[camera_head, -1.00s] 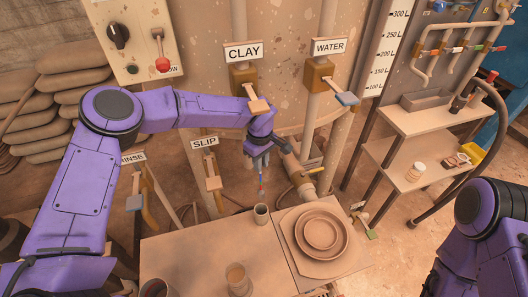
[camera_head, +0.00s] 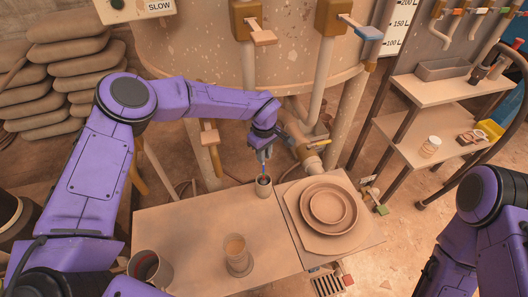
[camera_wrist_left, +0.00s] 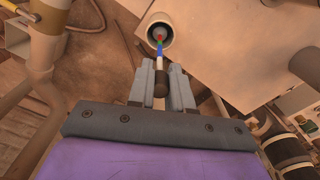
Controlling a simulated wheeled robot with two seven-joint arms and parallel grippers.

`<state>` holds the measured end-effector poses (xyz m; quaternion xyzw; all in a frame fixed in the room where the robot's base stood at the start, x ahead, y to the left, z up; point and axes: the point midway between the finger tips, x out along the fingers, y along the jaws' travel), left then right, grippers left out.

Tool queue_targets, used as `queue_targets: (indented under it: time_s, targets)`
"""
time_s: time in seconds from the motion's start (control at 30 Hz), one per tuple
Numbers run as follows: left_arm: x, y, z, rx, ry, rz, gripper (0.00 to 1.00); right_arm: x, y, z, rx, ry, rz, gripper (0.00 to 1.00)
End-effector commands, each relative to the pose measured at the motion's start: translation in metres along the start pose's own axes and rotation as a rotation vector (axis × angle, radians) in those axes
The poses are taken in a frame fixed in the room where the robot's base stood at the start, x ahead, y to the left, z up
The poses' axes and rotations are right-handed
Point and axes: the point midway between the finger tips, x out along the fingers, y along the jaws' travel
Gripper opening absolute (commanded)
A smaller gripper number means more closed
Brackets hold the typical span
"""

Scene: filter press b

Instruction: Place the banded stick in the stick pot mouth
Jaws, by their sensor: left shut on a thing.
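My left gripper (camera_head: 263,155) is shut on the banded stick (camera_head: 264,168) and holds it roughly upright, pointing down. The stick, with blue, red and green bands, also shows in the left wrist view (camera_wrist_left: 159,48), its dark upper end between the fingers (camera_wrist_left: 161,72). The stick pot (camera_head: 264,189) is a small grey-beige cup on the table near its back edge. In the left wrist view the stick's lower end lies over the pot's round mouth (camera_wrist_left: 168,22); I cannot tell how deep it reaches. My right gripper is out of view.
Stacked round dishes (camera_head: 328,204) sit on a board just right of the pot. A beige cup (camera_head: 237,254) and a larger dark-mouthed pot (camera_head: 149,268) stand nearer on the table (camera_head: 190,225). Pipes and a valve (camera_head: 310,150) are close behind the gripper.

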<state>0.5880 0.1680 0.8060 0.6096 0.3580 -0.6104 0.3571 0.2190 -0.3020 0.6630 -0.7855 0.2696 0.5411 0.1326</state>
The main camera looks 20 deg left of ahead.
Motion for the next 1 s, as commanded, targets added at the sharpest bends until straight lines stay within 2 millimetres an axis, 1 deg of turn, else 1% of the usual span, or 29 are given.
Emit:
queue_targets:
  time_s: [0.03,0.13,0.47,0.5,0.57,0.6,1.0]
  targets:
    - [0.0091,0.0002,-0.0001,0.0,0.001,0.001,0.0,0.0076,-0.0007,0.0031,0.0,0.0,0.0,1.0]
    - [0.0145,0.0003,-0.0002,0.0,0.001,0.001,0.0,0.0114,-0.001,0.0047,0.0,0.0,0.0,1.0]
    - [0.0161,0.0003,0.0,0.0,0.0,0.001,0.0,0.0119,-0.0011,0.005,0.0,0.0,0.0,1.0]
    - [0.0162,0.0002,0.0,0.0,0.0,0.001,0.23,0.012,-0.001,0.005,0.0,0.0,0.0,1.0]
    - [0.0162,0.0002,0.0,0.0,0.0,0.001,0.42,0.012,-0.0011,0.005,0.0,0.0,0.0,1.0]
    - [0.0162,0.0002,0.0001,0.0,0.0,0.001,0.49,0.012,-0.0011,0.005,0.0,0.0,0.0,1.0]
    - [0.0162,0.0002,0.0001,0.0,0.0,0.001,0.49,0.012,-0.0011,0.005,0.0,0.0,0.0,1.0]
